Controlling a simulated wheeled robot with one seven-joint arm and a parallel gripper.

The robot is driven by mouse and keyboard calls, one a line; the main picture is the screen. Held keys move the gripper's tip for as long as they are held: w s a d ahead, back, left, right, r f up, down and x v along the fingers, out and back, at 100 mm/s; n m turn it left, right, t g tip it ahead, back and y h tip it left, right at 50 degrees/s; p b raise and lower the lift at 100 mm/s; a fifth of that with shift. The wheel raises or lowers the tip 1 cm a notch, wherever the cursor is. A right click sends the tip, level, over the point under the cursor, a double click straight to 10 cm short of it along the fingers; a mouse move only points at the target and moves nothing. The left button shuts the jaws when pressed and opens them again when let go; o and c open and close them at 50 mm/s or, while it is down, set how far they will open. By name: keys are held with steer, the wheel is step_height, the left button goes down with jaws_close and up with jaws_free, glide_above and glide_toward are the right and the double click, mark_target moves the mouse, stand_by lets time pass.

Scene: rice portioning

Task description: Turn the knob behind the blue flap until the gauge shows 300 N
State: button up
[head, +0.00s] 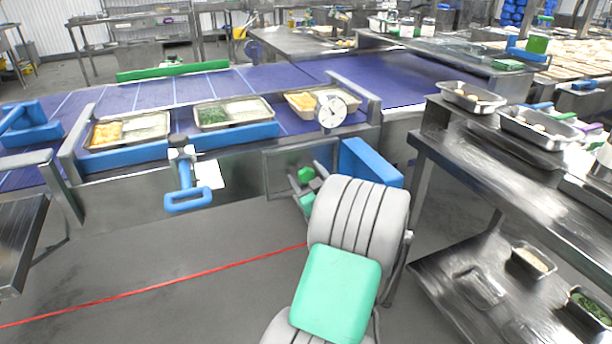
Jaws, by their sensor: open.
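The gauge (331,111) is a round white dial at the conveyor's near edge; its needle and numbers are too small to read. The blue flap (372,164) stands out to the right of a grey recess in the conveyor's front, so the recess is uncovered. A small green knob (306,174) shows at the recess. My gripper (304,183) is open at the knob, with its grey fingers close to it. I cannot tell whether they touch it or sit around it. My arm hides the area below and right of the gripper.
Filled trays (233,112) sit on the blue conveyor behind. A blue-handled lever (187,190) hangs left of the recess. A steel rack (440,140) with metal pans stands close on the right. The floor at left, with a red line (160,284), is clear.

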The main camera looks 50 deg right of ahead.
steer(key=shift+c, duration=0.5)
steer(key=c, duration=1.3)
steer(key=shift+m, duration=0.3)
steer(key=m, duration=0.8)
steer(key=shift+m, duration=0.4)
steer(key=m+p, duration=0.2)
steer(key=m, duration=0.3)
steer(key=shift+p, duration=0.35)
steer(key=shift+m+p, duration=0.85)
steer(key=shift+m, duration=1.25)
